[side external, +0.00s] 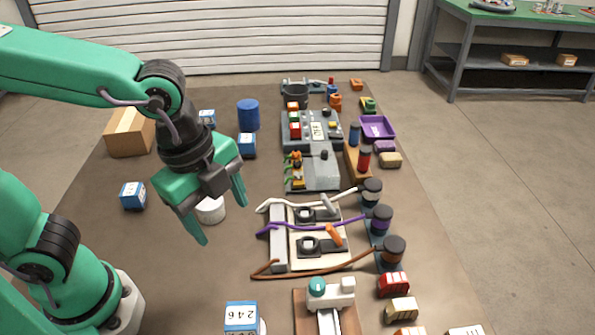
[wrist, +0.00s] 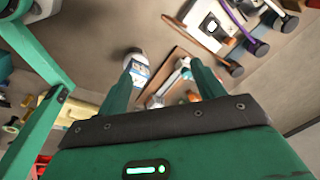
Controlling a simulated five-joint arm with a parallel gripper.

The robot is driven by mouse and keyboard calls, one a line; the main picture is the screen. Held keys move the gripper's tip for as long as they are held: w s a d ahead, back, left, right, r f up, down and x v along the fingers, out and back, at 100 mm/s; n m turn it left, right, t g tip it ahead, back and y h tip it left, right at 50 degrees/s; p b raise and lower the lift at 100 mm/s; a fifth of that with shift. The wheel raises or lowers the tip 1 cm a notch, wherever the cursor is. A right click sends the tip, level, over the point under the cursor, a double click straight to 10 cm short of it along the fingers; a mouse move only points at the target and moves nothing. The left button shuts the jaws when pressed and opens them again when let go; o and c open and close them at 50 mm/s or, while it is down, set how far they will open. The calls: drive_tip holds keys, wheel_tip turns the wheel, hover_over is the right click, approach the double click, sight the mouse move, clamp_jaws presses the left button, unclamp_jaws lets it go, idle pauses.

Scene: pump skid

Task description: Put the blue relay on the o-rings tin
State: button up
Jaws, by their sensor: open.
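Several blue boxes with white numbered faces are in view, and I cannot tell which is the blue relay. In the side view one reads 246 (side external: 241,317) at the front edge, one is at left (side external: 133,195), and two are farther back (side external: 247,145) (side external: 207,119). A plain white round tin (side external: 209,212) stands below my gripper (side external: 221,222); no o-rings label is readable. The wrist view shows a blue-and-white box (wrist: 138,74) at a white round thing (wrist: 132,57); whether on or beside it is unclear. My gripper (wrist: 161,78) is open and empty above the table.
A cardboard box (side external: 130,132) and a blue drum (side external: 248,114) stand at the back left. Grey panels (side external: 318,172), a pale fixture with cables (side external: 280,240) and dark round posts (side external: 392,250) fill the middle and right. Bare table lies around the white tin.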

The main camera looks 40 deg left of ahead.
drive_tip(key=a+r+n+t+y, duration=0.1)
drive_tip(key=a+r+n+t, duration=0.2)
drive_tip(key=a+n, duration=1.3)
drive_tip(key=shift+w+n+t, duration=0.25)
drive_tip(key=shift+n+t, duration=0.25)
drive_tip(key=shift+n, duration=0.3)
